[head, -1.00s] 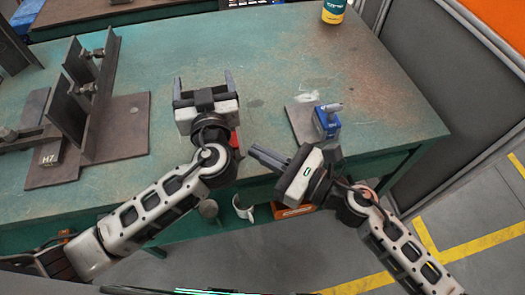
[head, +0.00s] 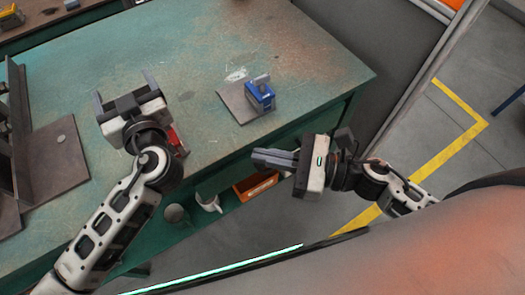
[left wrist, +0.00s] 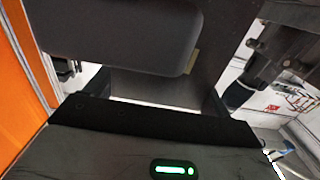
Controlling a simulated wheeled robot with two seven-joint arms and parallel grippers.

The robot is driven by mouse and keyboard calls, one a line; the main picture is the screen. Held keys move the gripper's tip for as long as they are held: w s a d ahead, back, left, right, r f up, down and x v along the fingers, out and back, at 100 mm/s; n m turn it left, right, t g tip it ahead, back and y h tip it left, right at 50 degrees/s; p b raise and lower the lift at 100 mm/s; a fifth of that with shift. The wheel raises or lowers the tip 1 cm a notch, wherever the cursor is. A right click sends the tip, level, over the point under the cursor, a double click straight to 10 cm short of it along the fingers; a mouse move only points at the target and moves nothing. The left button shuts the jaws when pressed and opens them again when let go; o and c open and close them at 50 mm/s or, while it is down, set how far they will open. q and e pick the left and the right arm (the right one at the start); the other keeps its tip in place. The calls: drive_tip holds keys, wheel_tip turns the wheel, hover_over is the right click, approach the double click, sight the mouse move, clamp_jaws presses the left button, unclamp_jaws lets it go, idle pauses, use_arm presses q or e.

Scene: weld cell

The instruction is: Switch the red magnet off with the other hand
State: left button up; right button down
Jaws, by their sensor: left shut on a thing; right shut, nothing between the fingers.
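My left gripper (head: 124,88) appears over the left part of the green table with its two fingers apart. In the left wrist view a dark grey flat piece (left wrist: 150,88) shows between the fingers; I cannot tell what it is. A small red part (head: 175,140), perhaps the red magnet, shows just right of my left wrist, mostly hidden by it. I cannot tell whether it touches my arm or the table. My right gripper (head: 258,157) is shut and empty, in front of the table's front edge, right of the red part.
A blue magnet-like block (head: 261,97) with a grey handle stands on a grey plate (head: 235,101) at the right of the table (head: 200,55). Dark steel plates (head: 60,160) fill the left. An orange bin (head: 254,186) and a white cup-like thing (head: 207,202) are below the table edge.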

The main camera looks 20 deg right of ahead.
use_arm(q)
drive_tip(key=shift+w+a+r+p, duration=0.1)
drive_tip(key=shift+w+r+p, duration=0.25)
drive_tip(key=shift+r, duration=0.55)
drive_tip(key=shift+w+a+r+p, duration=0.1)
drive_tip(key=shift+w+r+p, duration=0.1)
drive_tip(key=shift+r+p, duration=0.5)
drive_tip(key=shift+w+r+p, duration=0.25)
drive_tip(key=shift+r+p, duration=0.05)
drive_tip(key=shift+r, duration=0.75)
